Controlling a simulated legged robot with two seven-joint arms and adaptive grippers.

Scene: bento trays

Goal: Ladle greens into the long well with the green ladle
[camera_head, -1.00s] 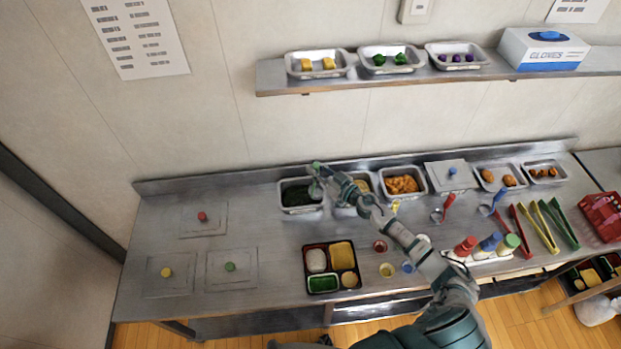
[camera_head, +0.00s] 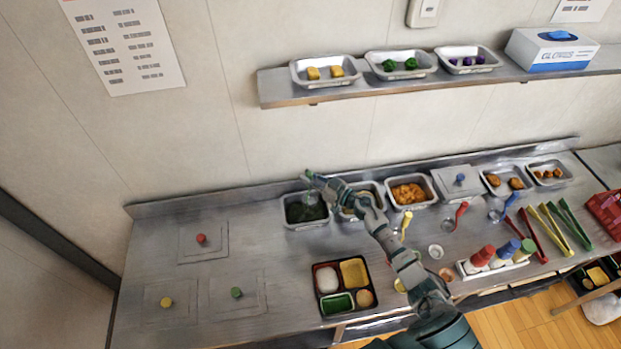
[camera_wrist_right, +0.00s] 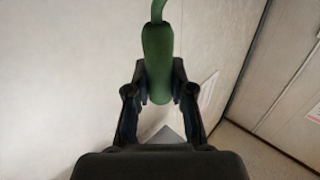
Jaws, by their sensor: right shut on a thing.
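The ladle's green handle (camera_wrist_right: 158,62) stands between the fingers in the right wrist view. In the head view a pale ladle bowl (camera_head: 310,197) shows over or in the dark greens; its depth is unclear. The greens pan (camera_head: 289,223) is the leftmost steel pan. The bento tray (camera_head: 315,290) lies in front, with white, yellow, green and tan compartments. I cannot tell whether the green one is food or lining. My left gripper is out of view.
Pans to the right hold orange food (camera_head: 408,193) and other items. Red and blue ladles, tongs (camera_head: 545,228) and a bottle rack (camera_head: 495,262) stand right. Three knobbed lids (camera_head: 202,240) lie left. A shelf (camera_head: 385,88) hangs above.

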